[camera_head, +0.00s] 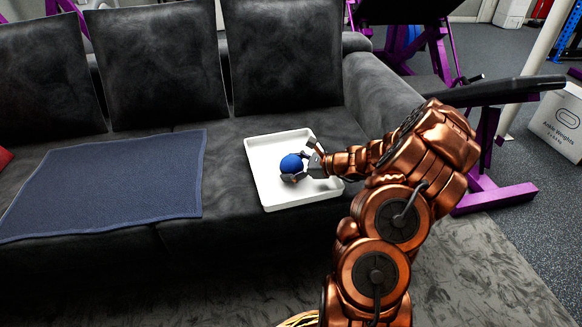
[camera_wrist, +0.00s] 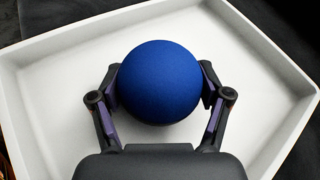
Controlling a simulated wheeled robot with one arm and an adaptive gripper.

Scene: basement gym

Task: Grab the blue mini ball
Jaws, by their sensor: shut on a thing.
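The blue mini ball (camera_head: 291,164) is over the white tray (camera_head: 262,184) on the sofa seat. My gripper (camera_head: 306,166) reaches in from the right and is shut on the ball. In the wrist view the ball (camera_wrist: 160,82) sits between my two fingers, with a finger pad against its left and right sides. The tray (camera_wrist: 50,100) shows around it and looks otherwise empty. I cannot tell whether the ball touches the tray floor. The ball's underside is hidden.
The tray stands on the black sofa (camera_head: 225,232), with back cushions (camera_head: 285,55) behind it. A blue-grey cloth (camera_head: 115,180) lies on the seat to the left. The sofa armrest (camera_head: 385,95) and purple-framed gym equipment (camera_head: 490,190) are on the right.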

